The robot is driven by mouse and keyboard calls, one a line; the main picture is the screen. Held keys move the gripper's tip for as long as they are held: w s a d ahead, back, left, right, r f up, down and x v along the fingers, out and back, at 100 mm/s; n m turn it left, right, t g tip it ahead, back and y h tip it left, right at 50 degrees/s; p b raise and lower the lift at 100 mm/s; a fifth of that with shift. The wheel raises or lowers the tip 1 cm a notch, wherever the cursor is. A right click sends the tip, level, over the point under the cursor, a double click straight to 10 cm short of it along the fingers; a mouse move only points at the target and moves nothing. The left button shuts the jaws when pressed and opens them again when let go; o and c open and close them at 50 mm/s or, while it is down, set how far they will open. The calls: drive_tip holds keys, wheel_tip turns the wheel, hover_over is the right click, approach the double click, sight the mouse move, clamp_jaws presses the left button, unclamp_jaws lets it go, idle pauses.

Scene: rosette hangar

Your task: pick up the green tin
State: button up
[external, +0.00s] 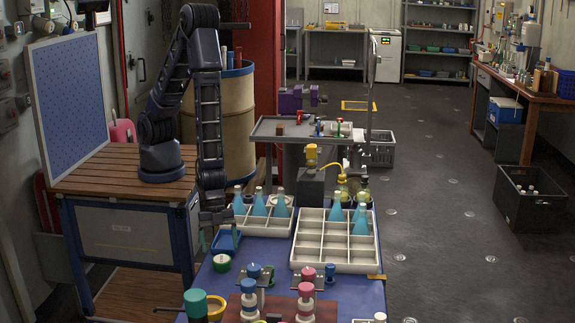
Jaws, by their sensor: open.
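A small round green tin (221,263) with a pale top sits on the blue work surface (277,249), near its left edge. My gripper (219,241) points down just behind and above the tin, with its fingers apart and nothing seen between them. A small blue tray (226,246) is behind the tin, partly hidden by my gripper. I cannot tell the exact height of my fingertips over the surface.
White divided trays (335,254) with blue conical flasks (361,219) stand right and behind. Blue, pink and white knobbed pieces (305,301) crowd the front on a reddish board. A teal-topped cylinder (196,303) stands front left. A grey cart (272,130) is farther back.

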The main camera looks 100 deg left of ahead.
sight(221, 259)
drive_tip(key=shift+x, duration=2.85)
drive_tip(key=shift+c, duration=0.2)
drive_tip(key=c, duration=1)
